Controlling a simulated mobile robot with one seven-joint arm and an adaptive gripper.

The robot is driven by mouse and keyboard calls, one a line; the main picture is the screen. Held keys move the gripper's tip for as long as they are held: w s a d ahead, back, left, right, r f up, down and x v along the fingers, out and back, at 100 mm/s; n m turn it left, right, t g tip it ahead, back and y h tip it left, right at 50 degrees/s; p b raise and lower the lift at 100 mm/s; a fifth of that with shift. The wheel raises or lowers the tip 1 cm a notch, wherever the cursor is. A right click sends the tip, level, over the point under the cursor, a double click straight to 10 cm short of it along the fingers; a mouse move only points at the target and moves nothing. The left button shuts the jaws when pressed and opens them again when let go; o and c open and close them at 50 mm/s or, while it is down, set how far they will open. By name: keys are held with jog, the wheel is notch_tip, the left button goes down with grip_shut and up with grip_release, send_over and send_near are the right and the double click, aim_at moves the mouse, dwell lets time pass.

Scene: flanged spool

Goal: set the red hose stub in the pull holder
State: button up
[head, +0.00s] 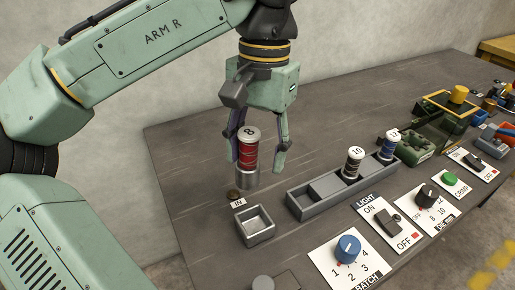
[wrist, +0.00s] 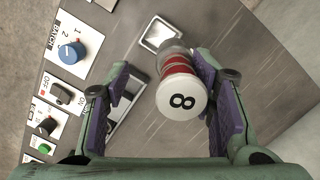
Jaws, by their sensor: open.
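The red hose stub (head: 249,154) stands upright, with a white top marked 8 and thin light bands on its red side. It also shows in the wrist view (wrist: 178,86). Below the red part is a silver round base (head: 246,178); I cannot tell whether it is part of the stub or a separate cup. My gripper (head: 257,158) points down with its fingers open on either side of the stub. In the wrist view the stub lies nearer the right finger, and a gap shows on the left. I cannot tell which fixture is the pull holder.
A square metal tray (head: 255,226) and a small label are in front of the stub. A grey rack (head: 299,205) to the right holds stubs marked 10 (head: 352,163) and 12 (head: 389,146). Panels with a blue knob (head: 348,248) and switches line the front. The table behind is clear.

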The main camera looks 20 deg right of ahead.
jog(key=o, duration=1.1)
grip_shut()
dwell(1.1)
dwell(0.3)
